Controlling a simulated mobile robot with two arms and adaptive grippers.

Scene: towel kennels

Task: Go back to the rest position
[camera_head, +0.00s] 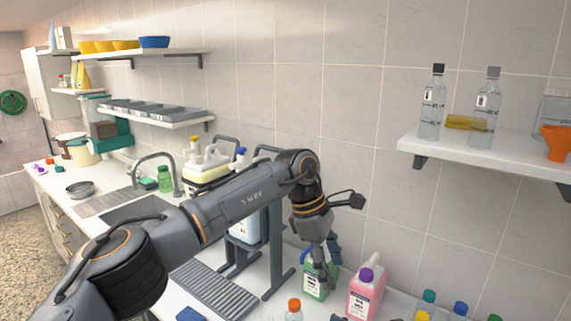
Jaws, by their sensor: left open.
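My left arm comes in from the lower left, reaches across the counter and bends down at the wrist. My left gripper (326,264) points down, open, with its fingers in front of the upper part of a green jug (314,291). From this view I cannot tell whether the fingers touch the jug. A pink jug (364,300) with a purple cap stands just to the right of it. My right gripper is not in view.
A dark grey rack (275,240) stands left of the gripper, near a ribbed drain mat (215,288). Several capped bottles line the front right, including an orange-capped one (294,311). A wall shelf (490,152) with clear bottles hangs at right. A sink (135,212) lies at left.

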